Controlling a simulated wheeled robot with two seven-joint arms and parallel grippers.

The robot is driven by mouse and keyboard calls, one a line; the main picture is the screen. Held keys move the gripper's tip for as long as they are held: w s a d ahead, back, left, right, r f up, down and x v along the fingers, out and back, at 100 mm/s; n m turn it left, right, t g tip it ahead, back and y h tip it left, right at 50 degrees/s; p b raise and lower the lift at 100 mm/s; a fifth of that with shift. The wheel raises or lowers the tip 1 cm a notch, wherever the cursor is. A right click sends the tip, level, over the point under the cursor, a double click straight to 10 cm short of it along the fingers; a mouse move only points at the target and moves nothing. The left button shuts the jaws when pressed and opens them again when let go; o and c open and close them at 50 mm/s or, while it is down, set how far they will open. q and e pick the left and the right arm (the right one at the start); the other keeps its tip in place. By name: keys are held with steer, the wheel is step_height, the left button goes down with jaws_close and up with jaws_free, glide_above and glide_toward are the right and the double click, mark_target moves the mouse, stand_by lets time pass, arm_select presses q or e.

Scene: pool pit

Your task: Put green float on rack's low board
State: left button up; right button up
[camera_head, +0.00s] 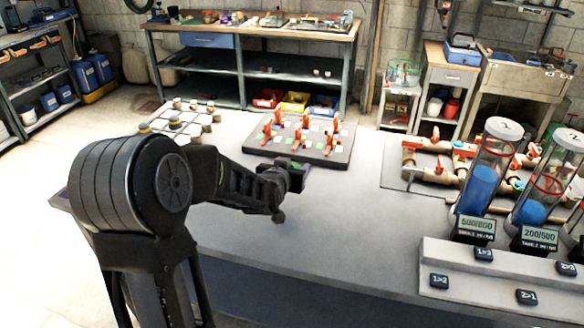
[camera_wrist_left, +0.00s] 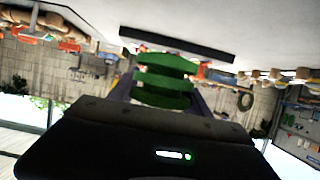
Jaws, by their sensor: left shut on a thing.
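My left gripper (camera_head: 296,178) is over the grey table, in front of a dark board with orange pieces. In the left wrist view, the left gripper (camera_wrist_left: 165,95) is shut on the green float (camera_wrist_left: 165,77), which shows as stacked green layers between the fingers. The float is mostly hidden by the gripper in the head view. I cannot tell for sure which thing is the rack; a pale lattice frame (camera_head: 190,122) with several small round pieces stands at the table's far left. My right gripper is not in view.
The dark board (camera_head: 328,155) with upright orange pieces lies just beyond my left gripper. The table's middle is clear.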

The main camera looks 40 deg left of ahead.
arm_select(q)
steer(key=s+d+f+m+h, duration=0.1)
steer(key=s+d+m+h, duration=0.1)
steer(key=d, duration=1)
steer(key=s+d+f+m+h, duration=0.1)
steer(key=d+f+h, duration=0.1)
steer(key=d, duration=1)
steer(key=shift+s+m+t, duration=0.35)
steer(key=shift+m+t, duration=0.05)
steer(key=shift+f, duration=0.1)
